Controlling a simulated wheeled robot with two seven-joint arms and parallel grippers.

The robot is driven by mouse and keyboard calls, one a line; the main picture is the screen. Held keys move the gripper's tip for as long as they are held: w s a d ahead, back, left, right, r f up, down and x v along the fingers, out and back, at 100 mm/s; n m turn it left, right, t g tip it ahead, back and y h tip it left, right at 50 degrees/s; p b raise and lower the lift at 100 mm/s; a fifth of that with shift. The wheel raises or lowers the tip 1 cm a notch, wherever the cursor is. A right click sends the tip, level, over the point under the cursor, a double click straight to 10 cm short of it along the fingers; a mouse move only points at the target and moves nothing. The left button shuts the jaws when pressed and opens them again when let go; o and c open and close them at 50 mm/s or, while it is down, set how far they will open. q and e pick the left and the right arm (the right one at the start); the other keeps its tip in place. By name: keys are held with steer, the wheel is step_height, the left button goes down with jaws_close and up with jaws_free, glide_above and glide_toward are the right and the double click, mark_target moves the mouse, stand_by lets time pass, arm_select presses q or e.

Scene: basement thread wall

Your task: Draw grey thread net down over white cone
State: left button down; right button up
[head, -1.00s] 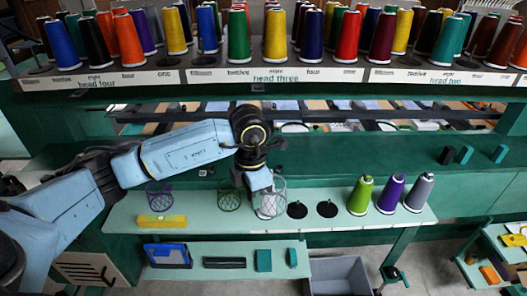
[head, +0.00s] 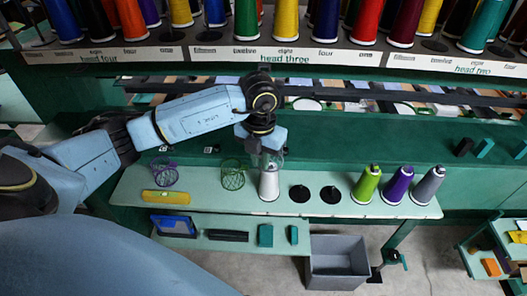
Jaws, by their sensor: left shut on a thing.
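The white cone (head: 268,186) stands upright on the pale green shelf (head: 225,204), left of two empty black pegs. Its white body shows mostly bare. The grey thread net (head: 277,160) shows faintly at the cone's top, just under my left gripper (head: 266,154). I cannot tell how far the net is around the cone tip. The left gripper points down above the cone and is shut on the net; its fingertips are small and partly hidden by the wrist. My right gripper is not in view.
A green net (head: 233,176) and a purple net (head: 164,173) stand left of the cone. Green (head: 367,185), purple (head: 397,187) and grey (head: 428,187) cones stand to the right. A yellow level (head: 166,197) lies at the shelf's left. A grey bin (head: 338,262) is below.

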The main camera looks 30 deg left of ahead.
arm_select(q)
steer(key=shift+w+f+b, duration=0.1)
steer(key=shift+f+b, duration=5)
steer(key=shift+f, duration=1.9)
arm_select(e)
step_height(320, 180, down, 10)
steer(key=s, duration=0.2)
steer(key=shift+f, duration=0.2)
arm_select(q)
steer(key=shift+f, duration=0.2)
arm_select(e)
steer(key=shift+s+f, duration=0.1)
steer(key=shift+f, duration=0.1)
arm_select(q)
steer(key=shift+f+b, duration=0.15)
steer(key=shift+b, duration=0.15)
steer(key=c, duration=1.3)
jaws_free()
step_height(320, 180, up, 14)
steer(key=shift+f+b, duration=0.25)
steer(key=shift+b, duration=0.05)
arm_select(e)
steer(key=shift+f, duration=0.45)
